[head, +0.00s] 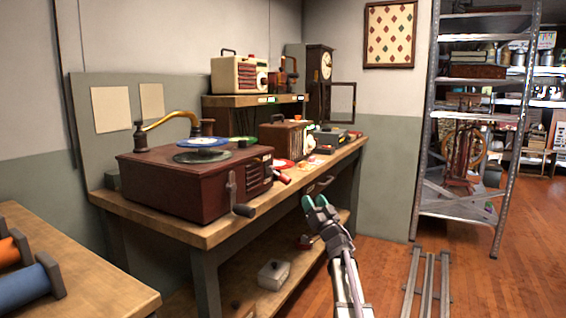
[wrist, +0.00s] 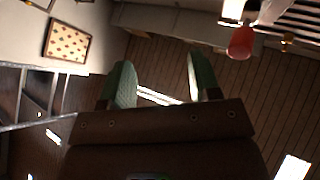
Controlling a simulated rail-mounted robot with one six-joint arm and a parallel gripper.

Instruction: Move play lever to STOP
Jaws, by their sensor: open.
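A red-brown wooden record player cabinet (head: 185,185) stands on the workbench, with a blue-labelled disc on top. A small red-tipped lever (head: 283,177) sticks out at its right end; I take this as the play lever. A red knob (wrist: 241,42) on a bright metal piece shows at the top right of the wrist view, probably the same lever. Its STOP marking cannot be read. My gripper (head: 315,203) is in front of the bench, to the right of and below the lever, apart from it. In the wrist view its two green fingers (wrist: 157,75) stand apart with nothing between them.
A dark-handled crank (head: 242,209) juts from the cabinet's front. The wooden workbench (head: 210,232) carries a radio (head: 286,139) and other devices behind. A table with spools (head: 95,270) stands at lower left. Metal shelving (head: 470,115) stands at right. Floor right of the bench is open around the rails.

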